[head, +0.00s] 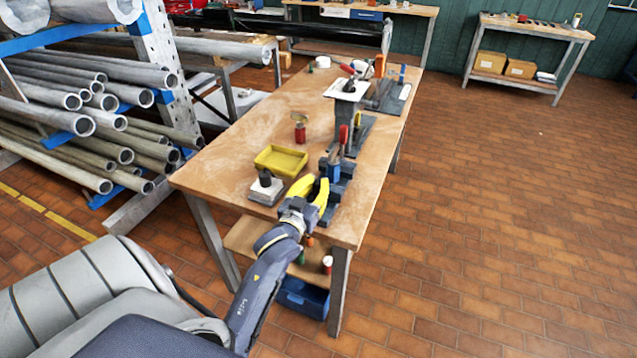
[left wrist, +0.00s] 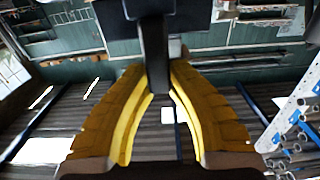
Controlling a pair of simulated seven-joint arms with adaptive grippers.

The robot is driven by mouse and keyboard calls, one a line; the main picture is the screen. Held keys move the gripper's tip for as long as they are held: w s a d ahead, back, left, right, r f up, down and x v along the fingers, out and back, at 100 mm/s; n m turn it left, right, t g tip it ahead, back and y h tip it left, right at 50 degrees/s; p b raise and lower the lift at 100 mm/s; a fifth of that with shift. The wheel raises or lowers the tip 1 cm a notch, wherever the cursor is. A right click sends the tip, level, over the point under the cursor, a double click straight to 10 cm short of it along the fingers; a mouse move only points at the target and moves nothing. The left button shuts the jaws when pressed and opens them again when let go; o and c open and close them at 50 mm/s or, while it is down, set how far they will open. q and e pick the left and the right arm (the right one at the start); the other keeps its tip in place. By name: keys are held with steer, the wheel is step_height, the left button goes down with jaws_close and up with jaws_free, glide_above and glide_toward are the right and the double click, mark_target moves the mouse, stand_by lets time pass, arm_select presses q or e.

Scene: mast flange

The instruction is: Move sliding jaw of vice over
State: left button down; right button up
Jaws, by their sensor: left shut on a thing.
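The dark blue-grey vice (head: 345,168) stands near the right edge of the wooden workbench. My left gripper (head: 328,187) has yellow fingers and reaches to the near end of the vice. In the left wrist view, the fingertips of my left gripper (left wrist: 160,88) are closed on both sides of a dark upright part, which looks like the sliding jaw (left wrist: 156,55). A wider dark block of the vice (left wrist: 185,15) shows beyond it. The fingers partly hide the jaw in the head view. My right gripper is not in view.
A grey post with a white plate (head: 347,92) stands behind. Pipe racks (head: 100,110) are at left.

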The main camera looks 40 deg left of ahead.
arm_select(q)
steer(key=c, duration=1.2)
jaws_free()
steer(key=shift+c, duration=0.2)
steer(key=shift+s, duration=0.1)
steer(key=v, duration=1.2)
